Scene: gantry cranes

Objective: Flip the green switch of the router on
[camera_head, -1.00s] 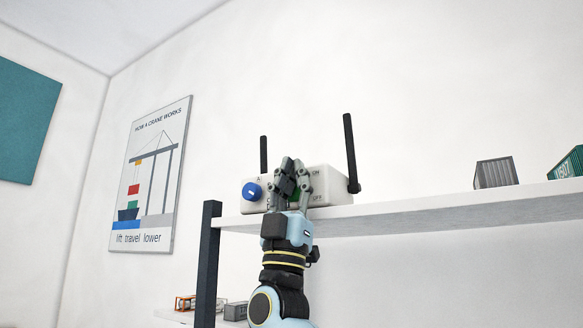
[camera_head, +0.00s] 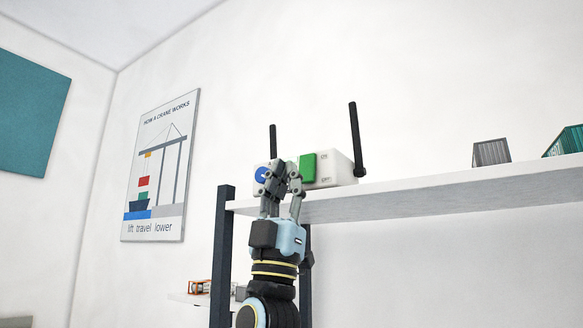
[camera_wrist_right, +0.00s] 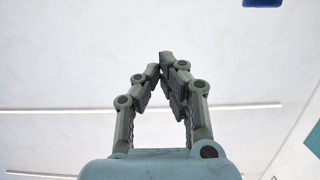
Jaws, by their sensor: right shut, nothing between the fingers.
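The white router (camera_head: 335,168) stands on the upper shelf with two black antennas. Its green switch (camera_head: 307,168) is on the front face, with small lettering to the right of it, ON above and OFF below. A round blue knob (camera_head: 262,174) is on the left of the same face. My right gripper (camera_head: 283,165) is shut and empty, in front of the router between the knob and the switch, partly covering the knob. I cannot tell whether it touches the router. In the right wrist view my shut fingers (camera_wrist_right: 166,62) point up toward the ceiling. My left gripper is not in view.
The white upper shelf (camera_head: 430,199) runs to the right, with a grey container (camera_head: 491,152) and a green container (camera_head: 566,141) on it. A dark post (camera_head: 222,255) holds its left end. A crane poster (camera_head: 160,170) hangs on the wall. Small items lie on a lower shelf.

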